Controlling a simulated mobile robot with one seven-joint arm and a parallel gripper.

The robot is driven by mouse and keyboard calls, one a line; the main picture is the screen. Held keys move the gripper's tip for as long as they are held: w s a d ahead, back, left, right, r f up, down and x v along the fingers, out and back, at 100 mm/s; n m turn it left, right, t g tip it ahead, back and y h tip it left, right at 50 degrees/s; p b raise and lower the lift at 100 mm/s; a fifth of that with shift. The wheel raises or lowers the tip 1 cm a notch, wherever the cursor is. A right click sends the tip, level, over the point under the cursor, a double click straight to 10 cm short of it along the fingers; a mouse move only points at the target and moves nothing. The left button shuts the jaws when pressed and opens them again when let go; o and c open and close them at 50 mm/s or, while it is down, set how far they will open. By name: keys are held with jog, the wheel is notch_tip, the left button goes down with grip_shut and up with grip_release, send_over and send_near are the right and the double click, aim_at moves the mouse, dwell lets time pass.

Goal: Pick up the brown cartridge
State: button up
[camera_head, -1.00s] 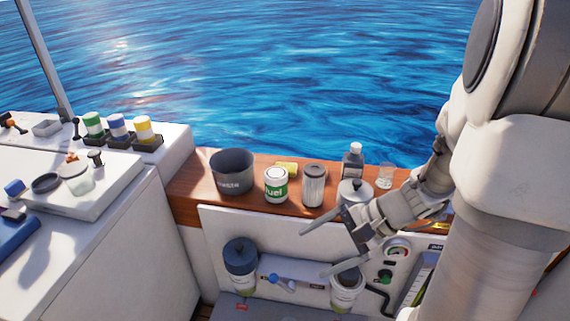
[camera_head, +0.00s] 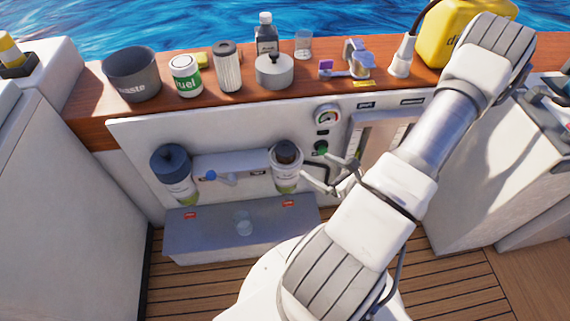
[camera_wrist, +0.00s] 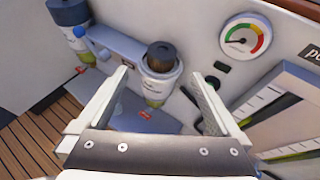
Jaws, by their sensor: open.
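The brown cartridge (camera_head: 286,151) shows as a dark brown ringed top in the mouth of the open right filter housing (camera_head: 286,178) on the white panel. Its lower part is hidden inside the housing. It also shows near the upper middle of the wrist view (camera_wrist: 161,53). My gripper (camera_head: 314,163) is open and empty, just to the right of the housing in the head view. In the wrist view the two fingers (camera_wrist: 161,72) point toward the housing, one on each side of it. I cannot tell whether they touch it.
The left housing (camera_head: 172,172) has a blue lid. A lever valve (camera_head: 222,177) sits between the housings, above a grey tray (camera_head: 185,239). A gauge (camera_head: 328,116) is right of the housing.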

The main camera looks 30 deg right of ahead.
jog(key=b, duration=0.3)
send_near(288, 150)
jog(key=shift+m, duration=0.3)
jog(key=x, duration=0.6)
jog(key=shift+w+f, duration=0.1)
jog(key=shift+w, duration=0.1)
jog(key=b+x, duration=0.1)
jog(key=x, duration=0.3)
jog(key=shift+f+b, duration=0.15)
jog(key=shift+b, duration=0.25)
jog(key=shift+w+f, duration=0.1)
jog(key=shift+w, duration=0.45)
grip_shut()
